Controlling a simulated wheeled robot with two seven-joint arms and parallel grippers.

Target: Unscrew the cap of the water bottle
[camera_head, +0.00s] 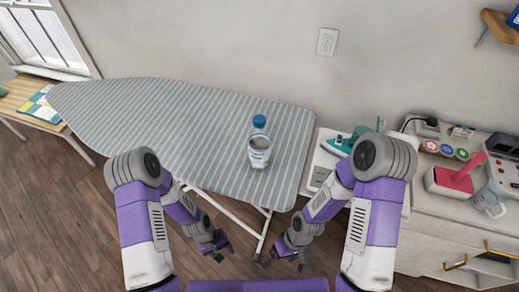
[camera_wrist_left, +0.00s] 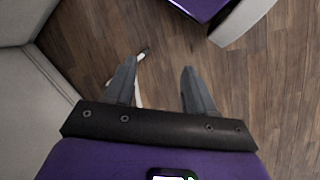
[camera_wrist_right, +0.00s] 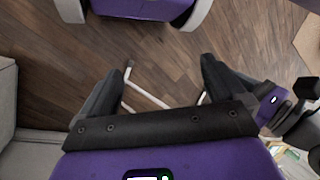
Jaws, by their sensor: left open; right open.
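A clear water bottle (camera_head: 259,150) stands upright on the striped ironing board, near the board's right end. Its blue cap (camera_head: 259,121) is on top. My left gripper (camera_head: 220,256) is open and empty, below and in front of the board's near edge. In the left wrist view its fingers (camera_wrist_left: 160,85) are apart over the wood floor. My right gripper (camera_head: 283,264) is open and empty, also in front of the board. In the right wrist view its fingers (camera_wrist_right: 160,88) are apart with nothing between them. Neither gripper touches the bottle.
The ironing board (camera_head: 180,110) is otherwise bare, with free room left of the bottle. A teal iron (camera_head: 340,146) is to its right. A cabinet (camera_head: 440,215) at the right holds a red-and-white device (camera_head: 455,178) and thread spools (camera_head: 446,150). White board legs (camera_head: 264,235) stand near my right gripper.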

